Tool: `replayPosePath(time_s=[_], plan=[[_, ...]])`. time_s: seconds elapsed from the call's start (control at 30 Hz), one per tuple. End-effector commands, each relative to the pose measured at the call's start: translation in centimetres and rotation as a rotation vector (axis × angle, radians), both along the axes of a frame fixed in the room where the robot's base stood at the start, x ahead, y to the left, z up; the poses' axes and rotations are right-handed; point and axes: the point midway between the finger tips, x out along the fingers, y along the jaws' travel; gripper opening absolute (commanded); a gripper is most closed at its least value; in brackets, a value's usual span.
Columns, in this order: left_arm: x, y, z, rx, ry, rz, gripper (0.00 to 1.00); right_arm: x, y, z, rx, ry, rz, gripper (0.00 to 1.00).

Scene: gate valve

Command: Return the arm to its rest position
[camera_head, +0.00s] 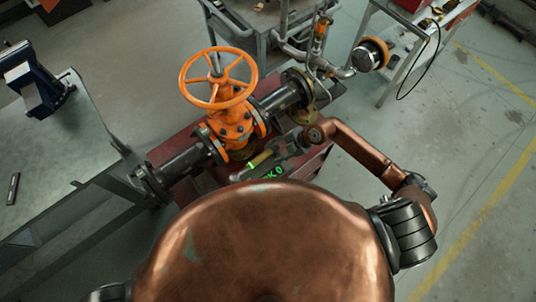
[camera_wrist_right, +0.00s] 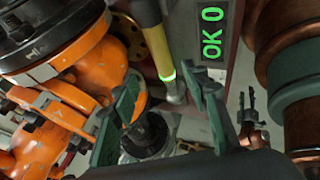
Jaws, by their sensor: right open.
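The orange gate valve with its handwheel (camera_head: 218,78) stands in a dark pipe run on a red bench (camera_head: 190,186). Its orange body (camera_wrist_right: 75,75) fills the left of the right wrist view. My right arm reaches in from the right, bent at the elbow. My right gripper (camera_head: 268,160) is low in front of the valve, beside a yellow handle (camera_head: 261,158). In the right wrist view its two green-grey fingers (camera_wrist_right: 160,88) are spread apart. The yellow handle (camera_wrist_right: 156,45), with a glowing green band, shows beyond them; no grip on it shows. A small dark claw (camera_wrist_right: 247,112), possibly my left gripper, shows there too.
A green "OK 0" display (camera_head: 271,173) is on the bench front, close to my right gripper. A grey table with a blue vise (camera_head: 38,82) is at left. A cart (camera_head: 240,28) and a white table (camera_head: 405,40) stand behind. The floor at right is clear.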

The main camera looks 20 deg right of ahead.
Motion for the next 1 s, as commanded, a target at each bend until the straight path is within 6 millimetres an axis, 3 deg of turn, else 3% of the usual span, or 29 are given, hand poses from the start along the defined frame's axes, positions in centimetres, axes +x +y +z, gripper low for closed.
replayPosePath(time_s=[0.2, 0.63, 0.77, 0.87, 0.97, 1.0], plan=[[0.0, 0.0, 0.0, 0.0, 0.0, 0.0, 0.4, -0.4, -0.6, 1.0, 0.0, 0.001, 0.001, 0.42], [0.0, -0.1, 0.0, -0.001, 0.0, 0.0, 0.4, -0.3, -0.6, 1.0, 0.001, 0.0, 0.0, 0.42], [0.0, -0.1, 0.0, -0.001, 0.0, 0.0, 0.4, -0.2, 0.4, 1.8, 0.042, -0.022, 0.0, 0.42], [0.0, -0.1, 0.0, -0.001, 0.0, 0.0, 0.4, 0.4, 3.1, 4.5, 0.16, -0.092, -0.008, 0.42], [0.0, -0.1, 0.0, -0.001, 0.0, 0.0, 0.4, 1.7, 6.4, 9.7, 0.352, -0.214, -0.056, 0.42], [0.1, -0.1, 0.0, -0.001, 0.0, 0.0, 0.4, 2.4, 7.3, 12.4, 0.438, -0.274, -0.092, 0.42]])
